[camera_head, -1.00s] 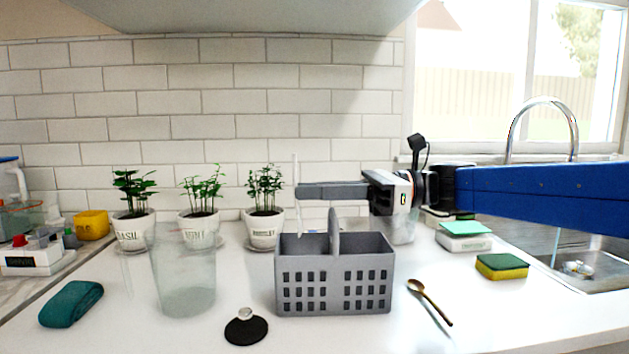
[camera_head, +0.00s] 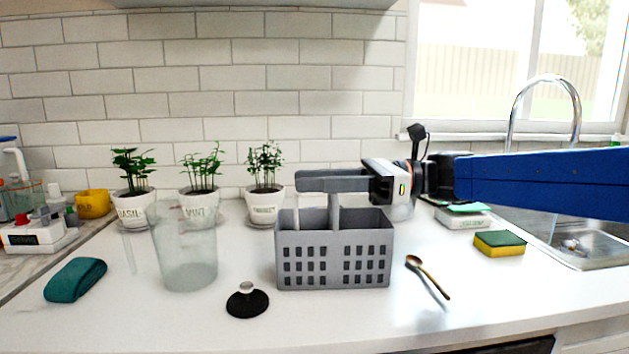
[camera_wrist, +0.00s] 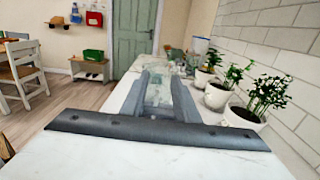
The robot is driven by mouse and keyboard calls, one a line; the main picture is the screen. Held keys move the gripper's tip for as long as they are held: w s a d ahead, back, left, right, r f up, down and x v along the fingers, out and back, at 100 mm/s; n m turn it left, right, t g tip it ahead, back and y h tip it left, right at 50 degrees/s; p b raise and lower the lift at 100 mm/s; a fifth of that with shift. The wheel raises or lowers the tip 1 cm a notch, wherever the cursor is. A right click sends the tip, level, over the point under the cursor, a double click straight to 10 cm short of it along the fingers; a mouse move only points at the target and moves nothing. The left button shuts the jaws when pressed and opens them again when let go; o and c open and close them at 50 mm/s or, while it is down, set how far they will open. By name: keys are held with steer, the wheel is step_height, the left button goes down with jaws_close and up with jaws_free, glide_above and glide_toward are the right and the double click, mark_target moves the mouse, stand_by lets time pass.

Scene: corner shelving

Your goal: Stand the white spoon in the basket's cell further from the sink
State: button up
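The white spoon (camera_head: 296,213) stands about upright in the left cell of the grey basket (camera_head: 333,262), the cell further from the sink (camera_head: 560,240). Its lower part is hidden by the basket wall. The basket has a central upright handle (camera_head: 334,218). My gripper (camera_head: 300,181) is above the basket, pointing left, its tips just above the spoon's top end. In the wrist view my gripper's fingers (camera_wrist: 160,78) are apart, with no spoon seen between them.
Potted plants (camera_head: 264,208) stand behind.

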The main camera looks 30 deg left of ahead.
steer(key=v, duration=1.7)
steer(key=shift+w, duration=0.2)
steer(key=shift+d, duration=0.15)
